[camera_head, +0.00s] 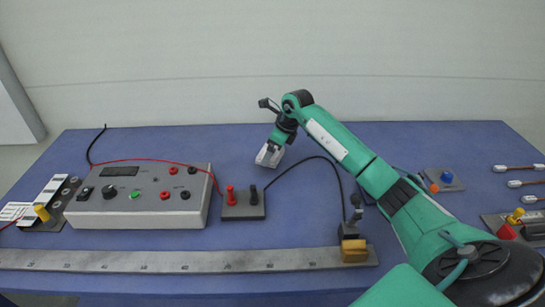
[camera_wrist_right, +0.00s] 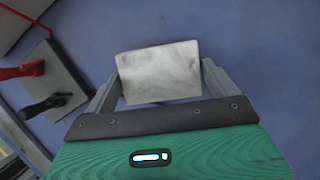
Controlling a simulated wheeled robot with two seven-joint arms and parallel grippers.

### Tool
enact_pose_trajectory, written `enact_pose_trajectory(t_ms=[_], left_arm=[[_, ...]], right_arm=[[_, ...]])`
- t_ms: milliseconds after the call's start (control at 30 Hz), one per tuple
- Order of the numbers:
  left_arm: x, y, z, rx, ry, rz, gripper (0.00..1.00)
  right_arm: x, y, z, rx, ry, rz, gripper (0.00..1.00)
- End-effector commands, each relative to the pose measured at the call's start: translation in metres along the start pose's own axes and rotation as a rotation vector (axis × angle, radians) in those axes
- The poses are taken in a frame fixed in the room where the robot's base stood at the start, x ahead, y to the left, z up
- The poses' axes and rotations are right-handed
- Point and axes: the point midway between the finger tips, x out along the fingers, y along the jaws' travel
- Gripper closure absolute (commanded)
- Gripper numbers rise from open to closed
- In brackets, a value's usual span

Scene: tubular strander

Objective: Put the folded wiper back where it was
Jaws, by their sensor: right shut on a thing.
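The folded wiper is a small pale grey-white pad (camera_wrist_right: 160,74), held between the two fingers of my right gripper (camera_wrist_right: 160,85) in the right wrist view. In the head view the wiper (camera_head: 268,156) shows at the end of my right arm, over the back middle of the blue table. My right gripper (camera_head: 275,148) is shut on it and points down. I cannot tell whether the wiper touches the table. My left gripper is not in view.
A terminal block with red and black posts (camera_head: 244,205) stands left and in front of the gripper. A grey instrument box (camera_head: 140,207) is further left. A long ruler (camera_head: 180,261) runs along the front. A black cable (camera_head: 310,160) arcs beside the gripper. The back table is clear.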

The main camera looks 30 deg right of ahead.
Motion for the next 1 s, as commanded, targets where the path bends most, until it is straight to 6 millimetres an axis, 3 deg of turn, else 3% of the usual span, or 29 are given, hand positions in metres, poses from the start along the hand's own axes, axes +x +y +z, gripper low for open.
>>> enact_pose_trajectory(t_ms=[233,600,633,667,1000], left_arm=[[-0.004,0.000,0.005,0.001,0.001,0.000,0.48],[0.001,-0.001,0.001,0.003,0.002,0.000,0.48],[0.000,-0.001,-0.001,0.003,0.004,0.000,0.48],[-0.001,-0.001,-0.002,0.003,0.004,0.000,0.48],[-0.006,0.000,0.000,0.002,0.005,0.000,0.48]], right_arm=[[0.032,0.001,-0.013,0.001,0.001,0.003,0.31],[0.037,0.000,-0.016,-0.001,0.000,0.000,0.31],[0.037,0.000,-0.015,-0.001,0.000,0.000,0.08],[0.036,0.000,-0.015,-0.001,0.000,0.000,0.02],[0.032,0.001,-0.013,-0.001,0.000,0.001,0.00]])
